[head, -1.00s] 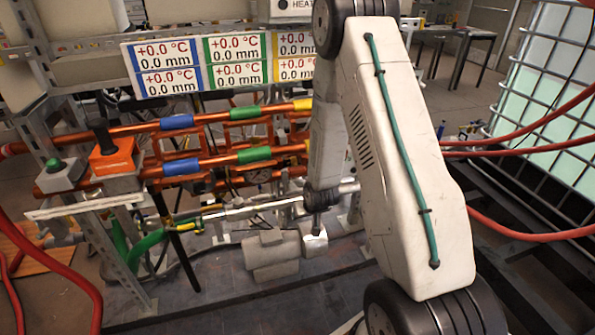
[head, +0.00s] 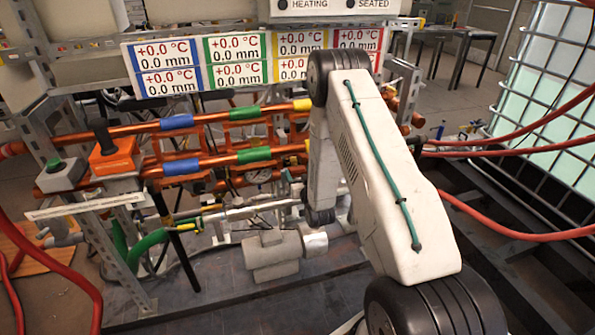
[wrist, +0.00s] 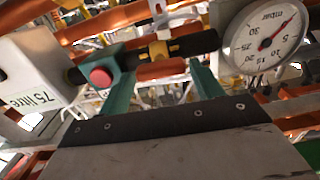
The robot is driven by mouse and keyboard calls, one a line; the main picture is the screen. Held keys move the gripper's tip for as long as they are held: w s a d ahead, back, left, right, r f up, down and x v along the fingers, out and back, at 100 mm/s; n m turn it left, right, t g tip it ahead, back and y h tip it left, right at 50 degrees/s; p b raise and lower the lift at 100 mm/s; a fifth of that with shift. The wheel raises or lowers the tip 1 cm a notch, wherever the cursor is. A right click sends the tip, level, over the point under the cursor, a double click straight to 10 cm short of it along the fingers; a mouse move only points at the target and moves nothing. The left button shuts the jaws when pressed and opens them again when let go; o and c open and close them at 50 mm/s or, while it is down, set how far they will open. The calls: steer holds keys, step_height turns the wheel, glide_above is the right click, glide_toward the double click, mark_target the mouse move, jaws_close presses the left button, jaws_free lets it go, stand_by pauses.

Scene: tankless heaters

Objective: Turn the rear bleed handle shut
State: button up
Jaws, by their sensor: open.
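In the wrist view my gripper (wrist: 162,68) is open, its two green fingers spread apart with nothing clearly held between them. Ahead of the gap, a dark horizontal pipe (wrist: 195,43) carries a small yellow-orange fitting (wrist: 163,49). This may be the bleed handle, but I cannot tell for sure, nor which way it is turned. A round red cap (wrist: 100,77) shows beside the left finger. In the head view my arm covers the gripper, and I cannot pick out the rear bleed handle there.
A round mbar gauge (wrist: 267,36) stands close by the right finger. A white box marked 75 litre (wrist: 35,75) is at left. In the head view, copper pipes (head: 205,122), a grey pump (head: 271,254) and red hoses (head: 510,232) crowd the area.

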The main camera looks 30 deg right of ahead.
steer(key=shift+x, duration=1.3)
steer(key=c, duration=0.7)
